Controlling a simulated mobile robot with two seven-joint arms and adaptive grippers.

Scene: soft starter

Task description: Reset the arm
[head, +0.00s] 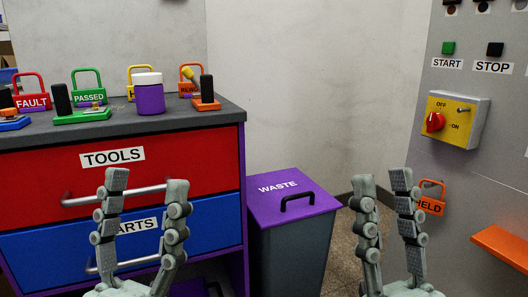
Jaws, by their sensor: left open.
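My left gripper (146,186) points upward at the lower left of the head view, in front of the tool cabinet's drawers. Its two grey fingers are spread apart with nothing between them. My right gripper (382,184) points upward right of centre, between the waste bin and the grey panel in the picture. Its fingers are also apart and empty. The gripper bases are cut off by the bottom edge.
The cabinet (222,113) has a red TOOLS drawer (30,180) and a blue PARTS drawer (205,225). Coloured padlocks and a purple jar (150,97) stand on top. A WASTE bin (290,250) stands beside it. The panel bears a red OFF/ON knob (434,122) and an orange shelf (503,245).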

